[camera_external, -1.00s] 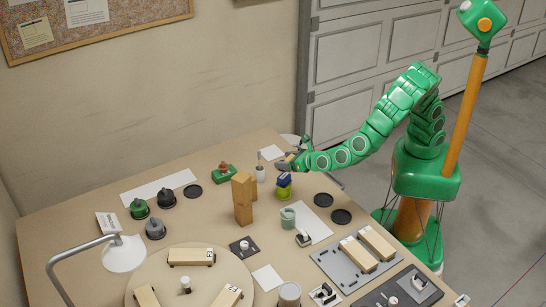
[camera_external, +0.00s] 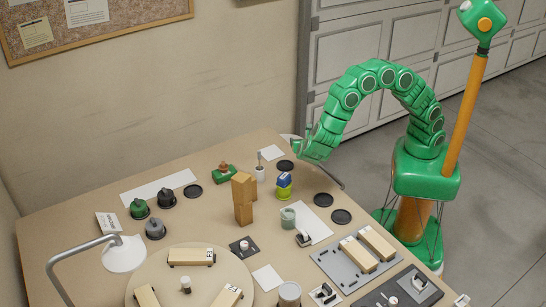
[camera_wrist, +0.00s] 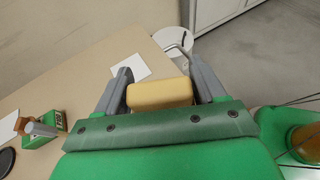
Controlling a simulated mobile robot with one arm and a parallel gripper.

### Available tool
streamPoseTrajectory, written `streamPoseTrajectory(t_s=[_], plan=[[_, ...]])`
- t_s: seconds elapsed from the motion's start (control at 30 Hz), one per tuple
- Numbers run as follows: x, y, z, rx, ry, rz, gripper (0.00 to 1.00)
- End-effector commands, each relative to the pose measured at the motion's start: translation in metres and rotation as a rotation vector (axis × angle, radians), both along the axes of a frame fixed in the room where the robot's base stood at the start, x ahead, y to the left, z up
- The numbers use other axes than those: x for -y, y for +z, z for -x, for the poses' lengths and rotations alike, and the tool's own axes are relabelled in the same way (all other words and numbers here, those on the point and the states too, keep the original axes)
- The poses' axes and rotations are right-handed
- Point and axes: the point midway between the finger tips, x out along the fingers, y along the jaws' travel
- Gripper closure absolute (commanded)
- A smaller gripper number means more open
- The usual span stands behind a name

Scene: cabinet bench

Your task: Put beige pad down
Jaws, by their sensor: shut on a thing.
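The beige pad (camera_wrist: 158,94) is a tan block with rounded edges, held between the two grey fingers of my gripper (camera_wrist: 163,84) in the wrist view. In the outside view my gripper (camera_external: 300,150) is at the far right edge of the bench, pointing down. The pad cannot be made out there. The wrist view shows the bench edge and a white paper square (camera_wrist: 130,67) beyond the pad. Whether the pad touches anything below is hidden.
A black disc (camera_external: 286,165) lies near my gripper, beside a white cup with a stick (camera_external: 260,173). A curved metal bar (camera_external: 328,174) juts past the bench edge.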

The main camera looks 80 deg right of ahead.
Motion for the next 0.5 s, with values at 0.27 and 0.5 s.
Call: streamPoseTrajectory(t_s=[0.27,0.5], plan=[[0.076,-0.041,0.064,-0.001,-0.561,0.001,0.60],[0.099,-0.071,0.132,-0.002,-1.043,0.004,0.60]])
